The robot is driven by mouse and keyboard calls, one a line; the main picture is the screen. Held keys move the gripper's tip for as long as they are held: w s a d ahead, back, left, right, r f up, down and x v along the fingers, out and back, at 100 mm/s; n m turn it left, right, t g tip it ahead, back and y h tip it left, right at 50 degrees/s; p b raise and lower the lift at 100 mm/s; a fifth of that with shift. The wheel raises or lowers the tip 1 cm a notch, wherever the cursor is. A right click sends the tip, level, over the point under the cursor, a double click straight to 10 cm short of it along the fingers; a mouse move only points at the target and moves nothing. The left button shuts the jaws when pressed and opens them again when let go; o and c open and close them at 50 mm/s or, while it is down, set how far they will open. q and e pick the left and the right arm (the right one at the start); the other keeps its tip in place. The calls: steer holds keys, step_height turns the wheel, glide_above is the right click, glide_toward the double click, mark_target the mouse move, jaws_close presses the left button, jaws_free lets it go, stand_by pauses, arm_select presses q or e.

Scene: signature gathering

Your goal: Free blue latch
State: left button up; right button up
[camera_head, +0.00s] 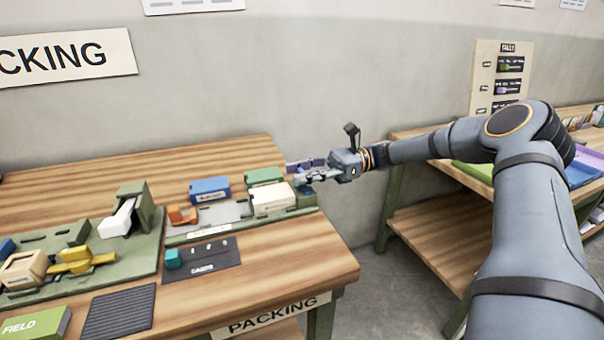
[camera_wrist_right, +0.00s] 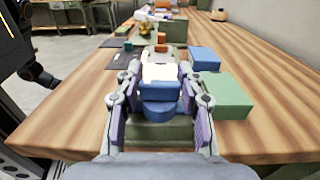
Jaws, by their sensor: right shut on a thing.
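The blue latch (camera_wrist_right: 161,108) sits between the two fingers of my right gripper (camera_wrist_right: 160,100), just in front of a cream block (camera_wrist_right: 159,73) on a green fixture (camera_wrist_right: 155,131). In the head view the right gripper (camera_head: 304,177) reaches in from the right at the far right end of the fixture, shut on the latch, which is small and partly hidden there. The cream block (camera_head: 273,200) lies left of the gripper. My left gripper is absent from the head view; a dark arm part at the left edge of the wrist view does not show its jaws clearly.
A green box (camera_head: 264,176) and a blue box (camera_head: 210,190) stand behind the fixture. An orange piece (camera_head: 183,216) sits at its left end. A dark card (camera_head: 215,258) with a teal block (camera_head: 173,259) lies in front. The table's right edge is close to the gripper.

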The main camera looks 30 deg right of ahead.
steer(key=o, duration=1.2)
steer(key=v, duration=1.2)
